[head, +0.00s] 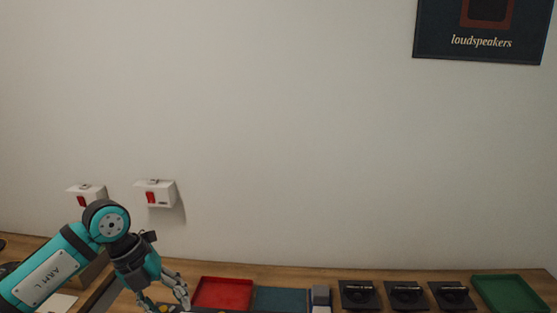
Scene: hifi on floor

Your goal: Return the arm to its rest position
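My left arm comes in from the lower left, its teal link marked "ARM L". My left gripper (166,299) points down at the bottom edge of the head view, just left of a red tray (222,293). Its two fingers stand apart with a gap between them, so it looks open. A small yellow patch shows low between the fingers; I cannot tell what it is. My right arm and gripper are not in view.
A wooden surface (300,273) runs along the wall. Two white wall boxes with red switches (155,192) are behind my arm. A loudspeakers poster (480,42) hangs above.

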